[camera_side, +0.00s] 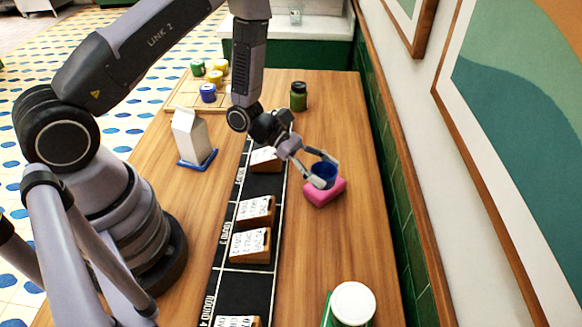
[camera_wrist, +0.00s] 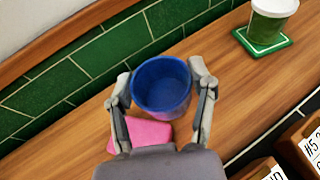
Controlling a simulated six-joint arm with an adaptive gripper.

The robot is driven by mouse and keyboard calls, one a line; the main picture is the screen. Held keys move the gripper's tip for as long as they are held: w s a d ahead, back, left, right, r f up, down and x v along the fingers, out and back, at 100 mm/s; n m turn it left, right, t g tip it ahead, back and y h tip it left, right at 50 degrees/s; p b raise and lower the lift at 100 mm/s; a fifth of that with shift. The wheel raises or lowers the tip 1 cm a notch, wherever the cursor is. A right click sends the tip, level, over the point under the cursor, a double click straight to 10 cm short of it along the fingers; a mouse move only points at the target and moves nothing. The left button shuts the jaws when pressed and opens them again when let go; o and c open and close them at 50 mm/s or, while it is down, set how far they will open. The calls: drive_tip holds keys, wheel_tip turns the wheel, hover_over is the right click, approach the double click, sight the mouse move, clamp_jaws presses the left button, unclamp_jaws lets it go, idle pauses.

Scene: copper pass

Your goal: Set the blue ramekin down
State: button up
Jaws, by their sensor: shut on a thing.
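The blue ramekin (camera_side: 323,172) is between the two fingers of my gripper (camera_side: 319,171). It also shows in the wrist view (camera_wrist: 161,86), with its open top facing the camera and its inside empty. My gripper (camera_wrist: 161,84) is shut on it, one finger on each side. A pink block or sponge (camera_side: 325,193) is directly below the ramekin in the side view. In the wrist view the pink block (camera_wrist: 144,133) shows under and beside the ramekin. I cannot tell whether the ramekin touches it.
A black runner (camera_side: 250,281) with several labelled wooden card holders (camera_side: 250,246) lies left of the ramekin. A white-lidded container (camera_side: 352,303) stands at the front, a green jar (camera_side: 298,96) behind. A carton (camera_side: 190,138) stands left. The tiled wall (camera_side: 397,196) borders the right.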

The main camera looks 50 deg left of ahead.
sight(323, 235)
drive_tip(key=shift+s+d+f+m+g, duration=0.6)
drive_tip(key=shift+d+f+g, duration=0.2)
drive_tip(key=shift+f, duration=0.9)
drive_tip(key=shift+s+d+f+m+g, duration=0.6)
drive_tip(key=shift+d+f+m, duration=0.2)
drive_tip(key=shift+f, duration=0.95)
drive_tip(key=shift+s+d+f+m+g, duration=0.55)
drive_tip(key=shift+d+f+g, duration=0.25)
drive_tip(key=shift+f, duration=0.9)
drive_tip(key=shift+f, duration=0.15)
drive_tip(key=o, duration=1.2)
drive_tip(key=shift+c, duration=0.2)
